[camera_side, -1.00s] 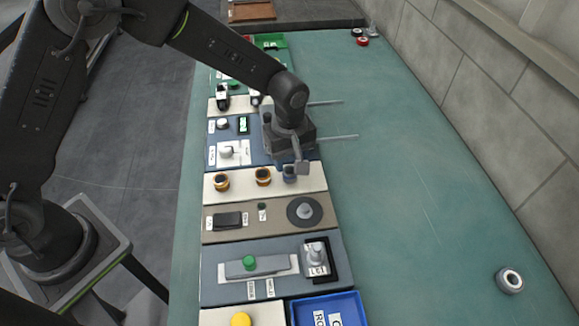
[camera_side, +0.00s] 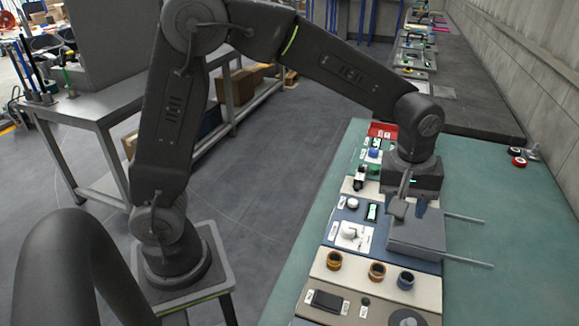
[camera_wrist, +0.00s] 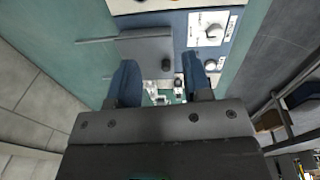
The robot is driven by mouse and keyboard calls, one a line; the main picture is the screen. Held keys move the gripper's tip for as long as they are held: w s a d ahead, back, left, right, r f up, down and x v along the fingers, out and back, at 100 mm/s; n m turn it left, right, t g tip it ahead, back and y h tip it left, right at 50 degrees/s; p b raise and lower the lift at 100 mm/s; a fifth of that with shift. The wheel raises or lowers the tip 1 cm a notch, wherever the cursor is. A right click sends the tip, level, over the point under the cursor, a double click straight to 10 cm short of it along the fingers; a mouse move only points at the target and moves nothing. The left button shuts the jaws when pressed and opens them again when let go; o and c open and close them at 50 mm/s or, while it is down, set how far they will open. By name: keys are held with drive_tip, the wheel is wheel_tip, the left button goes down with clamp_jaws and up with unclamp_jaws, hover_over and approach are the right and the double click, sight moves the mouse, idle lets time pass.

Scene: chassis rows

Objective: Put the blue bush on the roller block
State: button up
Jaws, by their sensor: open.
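The blue bush (camera_side: 405,280) stands upright at the right end of a cream panel, beside two orange bushes (camera_side: 377,271). My gripper (camera_side: 411,208) is open and empty, farther back than the bushes and over a grey block (camera_side: 425,236) with two rods. In the wrist view my gripper (camera_wrist: 162,87) shows two blue fingers spread apart. The grey block (camera_wrist: 140,45) lies beyond them, with a dark round knob (camera_wrist: 166,65) on it. I cannot tell for sure whether this is the roller block. My gripper hides part of it in the side view.
The rods (camera_side: 466,217) stick out to the right over the green table (camera_side: 490,300). A white plate with a knob (camera_side: 351,235) lies left of the block. A red tray (camera_side: 382,131) stands farther back. A wall runs along the right; the table's right side is mostly clear.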

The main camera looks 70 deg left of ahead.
drive_tip(key=s+a+r+m+t, duration=0.2)
drive_tip(key=s+a+r+m, duration=0.1)
drive_tip(key=s, duration=0.6)
drive_tip(key=s+a+r+m+t, duration=0.2)
drive_tip(key=s+a+r+m, duration=0.2)
drive_tip(key=s, duration=0.6)
drive_tip(key=shift+s+a+r+m, duration=0.15)
drive_tip(key=shift+s+a+m, duration=0.15)
drive_tip(key=shift+a+m, duration=1.3)
drive_tip(key=shift+a+n, duration=0.25)
drive_tip(key=shift+n, duration=0.05)
